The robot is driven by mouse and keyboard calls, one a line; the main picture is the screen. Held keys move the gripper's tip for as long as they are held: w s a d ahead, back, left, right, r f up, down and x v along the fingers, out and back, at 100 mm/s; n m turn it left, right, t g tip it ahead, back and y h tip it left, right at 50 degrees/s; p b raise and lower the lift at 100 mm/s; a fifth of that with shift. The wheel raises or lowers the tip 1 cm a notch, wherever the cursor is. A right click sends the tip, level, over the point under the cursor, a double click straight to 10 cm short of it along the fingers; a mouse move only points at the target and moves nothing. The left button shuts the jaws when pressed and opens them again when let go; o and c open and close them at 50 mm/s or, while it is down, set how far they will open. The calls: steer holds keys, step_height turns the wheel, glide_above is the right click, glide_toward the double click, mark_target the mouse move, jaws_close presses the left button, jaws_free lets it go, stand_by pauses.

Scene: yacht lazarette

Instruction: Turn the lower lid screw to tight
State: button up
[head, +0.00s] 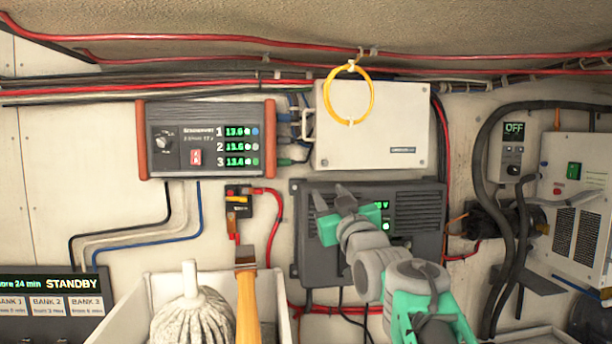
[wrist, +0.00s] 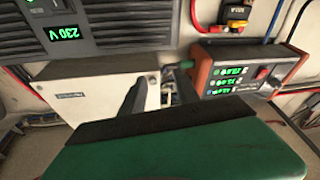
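The white box (head: 372,125) with a flat lid is on the wall at upper centre, above a dark grey 230 V unit (head: 415,215). It also shows upside down in the wrist view (wrist: 85,105). My gripper (head: 332,197) is in front of the grey unit's upper left, just below the box in the head view. Its two dark fingers (wrist: 160,95) stand apart with nothing visible between them.
A yellow cable loop (head: 371,105) hangs over the box's lid. Left of the box are a pale handle (head: 307,125), cables and a red-ended three-display unit (head: 206,139). A bin (head: 160,292) with a mop and wooden handle stands below left.

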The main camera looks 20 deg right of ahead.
mark_target(325, 164)
steer(key=shift+n+t+h, duration=0.3)
steer(key=shift+t, duration=0.4)
steer(key=w+r+p, duration=0.1)
steer(key=w+d+r+p, duration=0.1)
steer(key=w+r+p, duration=0.2)
steer(key=w+r, duration=0.1)
steer(key=shift+w+d+r, duration=0.2)
steer(key=shift+d+r, duration=0.05)
steer(key=shift+d, duration=0.15)
steer(key=shift+w, duration=0.3)
jaws_close()
steer(key=shift+s+f, duration=0.1)
